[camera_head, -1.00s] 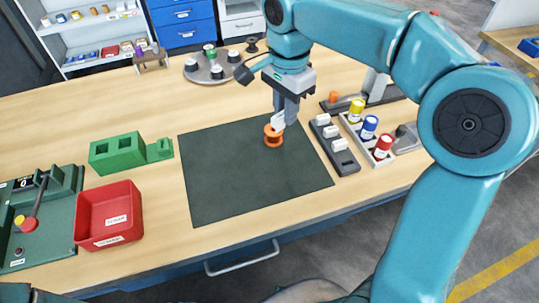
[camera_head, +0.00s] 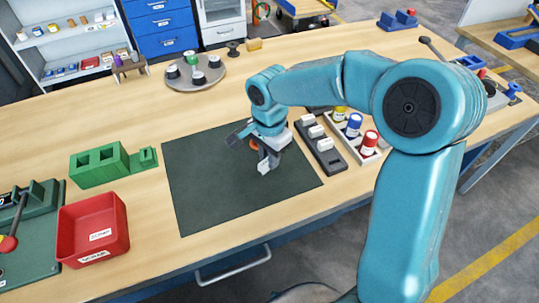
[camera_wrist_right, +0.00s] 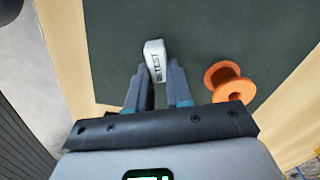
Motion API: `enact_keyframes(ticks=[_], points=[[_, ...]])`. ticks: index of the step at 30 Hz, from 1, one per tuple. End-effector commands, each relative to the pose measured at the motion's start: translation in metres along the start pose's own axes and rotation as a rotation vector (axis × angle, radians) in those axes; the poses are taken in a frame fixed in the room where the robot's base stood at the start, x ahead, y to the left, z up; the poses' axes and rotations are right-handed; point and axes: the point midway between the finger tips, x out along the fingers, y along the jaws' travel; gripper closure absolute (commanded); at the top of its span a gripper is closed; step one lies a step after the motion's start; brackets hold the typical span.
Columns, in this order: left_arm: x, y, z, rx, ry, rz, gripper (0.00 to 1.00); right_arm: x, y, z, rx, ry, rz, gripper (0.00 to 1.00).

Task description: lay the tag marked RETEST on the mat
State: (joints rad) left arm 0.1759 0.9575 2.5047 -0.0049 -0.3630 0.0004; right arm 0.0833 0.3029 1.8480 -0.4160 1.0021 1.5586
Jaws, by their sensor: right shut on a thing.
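The white tag marked RETEST (camera_wrist_right: 155,60) is between the fingertips of my right gripper (camera_wrist_right: 157,78), which is shut on it. In the head view the tag (camera_head: 263,168) shows at the tip of my right gripper (camera_head: 265,162), over the right part of the dark green mat (camera_head: 205,180). I cannot tell whether the tag touches the mat. My left gripper is not in view.
An orange spool (camera_wrist_right: 228,82) stands on the mat beside my right gripper, mostly hidden in the head view. Right of the mat are a dark rack of white tags (camera_head: 322,148) and a bottle tray (camera_head: 345,140). The mat's left half is clear.

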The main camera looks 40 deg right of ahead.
Motion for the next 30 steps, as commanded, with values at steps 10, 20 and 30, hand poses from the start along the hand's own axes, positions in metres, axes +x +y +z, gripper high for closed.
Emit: enact_keyframes(ticks=[10, 20, 30], points=[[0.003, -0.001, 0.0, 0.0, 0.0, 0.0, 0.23, 0.003, 0.0, 0.0, 0.0, 0.0, 0.0, 0.55], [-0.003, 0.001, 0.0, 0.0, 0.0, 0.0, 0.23, -0.005, 0.0, 0.0, 0.0, 0.0, -0.001, 0.55], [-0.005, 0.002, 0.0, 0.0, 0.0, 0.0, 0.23, -0.077, -0.001, 0.0, 0.0, 0.002, -0.005, 0.55]])
